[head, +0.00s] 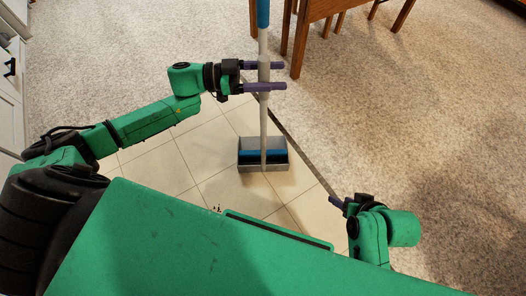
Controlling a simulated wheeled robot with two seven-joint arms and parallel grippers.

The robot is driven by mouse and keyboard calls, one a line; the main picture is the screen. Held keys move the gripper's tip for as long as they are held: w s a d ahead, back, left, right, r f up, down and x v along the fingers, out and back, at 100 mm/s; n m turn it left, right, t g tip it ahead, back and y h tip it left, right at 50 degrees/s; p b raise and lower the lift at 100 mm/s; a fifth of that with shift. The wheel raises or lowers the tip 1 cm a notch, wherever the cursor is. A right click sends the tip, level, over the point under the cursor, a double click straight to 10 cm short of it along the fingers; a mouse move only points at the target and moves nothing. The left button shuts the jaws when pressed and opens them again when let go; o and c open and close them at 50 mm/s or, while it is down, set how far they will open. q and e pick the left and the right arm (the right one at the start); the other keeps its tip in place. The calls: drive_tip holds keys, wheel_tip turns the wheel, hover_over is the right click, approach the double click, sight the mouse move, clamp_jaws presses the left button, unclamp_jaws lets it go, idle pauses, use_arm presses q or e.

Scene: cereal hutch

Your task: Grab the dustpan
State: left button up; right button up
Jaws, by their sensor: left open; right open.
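The dustpan (263,167) stands on the tiled floor in the middle of the head view. It is grey with a blue part inside, and a long upright grey handle (263,115) with a blue top rises from it. My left gripper (283,76) is open at the handle, with one purple finger above and one below in the picture; the handle passes at the fingers, and I cannot tell whether they touch it. My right gripper (337,201) is open and empty, low at the right, apart from the dustpan.
A wooden table or chair with brown legs (300,45) stands at the top, close to the handle's right. A white cabinet (10,95) is at the left edge. Carpet (420,120) at the right is clear.

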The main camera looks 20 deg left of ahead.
use_arm(q)
drive_tip(key=shift+w+d, duration=0.2)
drive_tip(key=shift+d, duration=0.25)
clamp_jaws()
idle(1.0)
drive_tip(key=shift+r, duration=0.1)
